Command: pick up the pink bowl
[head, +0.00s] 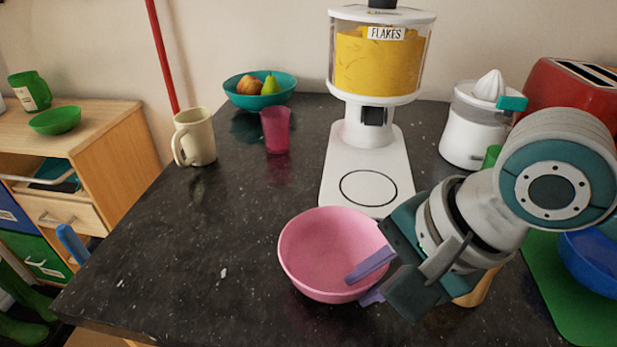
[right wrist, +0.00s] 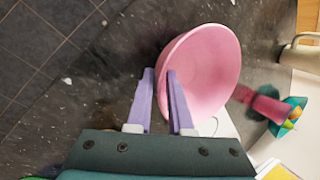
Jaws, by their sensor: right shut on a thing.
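The pink bowl (head: 325,245) is at the front middle of the dark countertop, just in front of the white dispenser base. My right gripper (head: 358,287) comes in from the right and is shut on the bowl's near right rim, with one purple finger inside the bowl and the other outside. The right wrist view shows the bowl (right wrist: 208,75) with its rim between the two fingers (right wrist: 160,75). The bowl is empty. I cannot tell whether its base touches the counter. My left gripper is not in view.
A flakes dispenser (head: 370,150) stands behind the bowl. A pink cup (head: 276,131), cream mug (head: 195,138) and teal fruit bowl (head: 258,98) are further back. A juicer (head: 470,130), red toaster (head: 572,95) and blue bowl (head: 592,262) are right. Counter left of the bowl is clear.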

